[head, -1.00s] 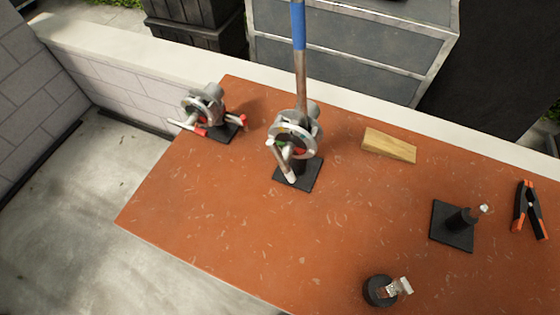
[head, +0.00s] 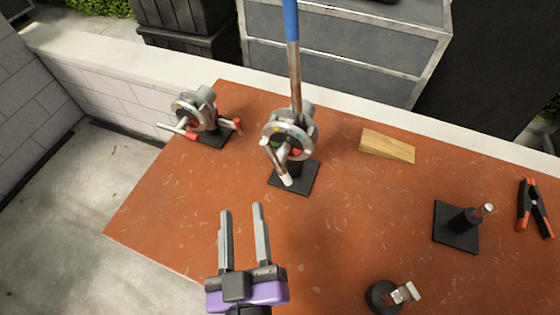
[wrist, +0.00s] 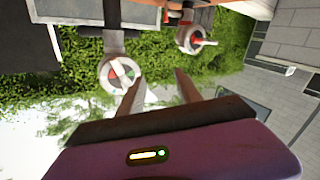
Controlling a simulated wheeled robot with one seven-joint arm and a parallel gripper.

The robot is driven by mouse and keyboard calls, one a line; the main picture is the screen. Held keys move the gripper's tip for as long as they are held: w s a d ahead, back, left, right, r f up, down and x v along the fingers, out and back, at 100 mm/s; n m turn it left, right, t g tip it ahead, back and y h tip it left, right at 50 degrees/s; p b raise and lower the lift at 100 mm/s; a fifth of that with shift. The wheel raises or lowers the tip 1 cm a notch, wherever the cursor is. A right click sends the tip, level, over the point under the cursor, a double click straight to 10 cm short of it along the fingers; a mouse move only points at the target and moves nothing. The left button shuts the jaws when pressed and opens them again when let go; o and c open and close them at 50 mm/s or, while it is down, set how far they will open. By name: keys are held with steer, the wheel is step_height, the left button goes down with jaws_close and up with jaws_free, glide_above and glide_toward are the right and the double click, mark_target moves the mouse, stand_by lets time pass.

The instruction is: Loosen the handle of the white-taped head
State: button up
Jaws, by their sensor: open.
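The middle grip head (head: 290,135) is a grey round clamp on a black square base, with a pole rising from it. Its handle (head: 275,160) has a white end and slants down to the front, so I take it as the white-taped head. In the wrist view this head (wrist: 118,75) is left of the fingers. A second head (head: 195,112), with red handle ends, stands to its left; it also shows in the wrist view (wrist: 190,38). My gripper (head: 242,206) is open and empty, below and left of the middle head in the head view, apart from both heads.
A wooden wedge (head: 387,146) lies right of the middle head. A black base with a stub (head: 456,225), an orange-tipped clamp (head: 533,208) and a small round black fitting (head: 385,295) are farther right. The pole (head: 294,75) rises above the middle head. The red-brown tabletop (head: 170,200) is clear at left.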

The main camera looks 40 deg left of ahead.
steer(key=a+r+t, duration=0.1)
steer(key=a+r, duration=0.2)
steer(key=a, duration=0.2)
steer(key=m+t+h, duration=0.4)
steer(key=m+h, duration=0.3)
glide_toward(276, 168)
steer(key=x, duration=0.3)
steer(key=p+x, duration=0.1)
steer(key=x, duration=0.5)
steer(key=shift+w+a+r+p, duration=0.15)
steer(key=shift+w+p, duration=0.1)
steer(key=shift+p, duration=0.15)
steer(key=shift+w+a, duration=0.15)
steer(key=shift+w, duration=0.6)
jaws_close()
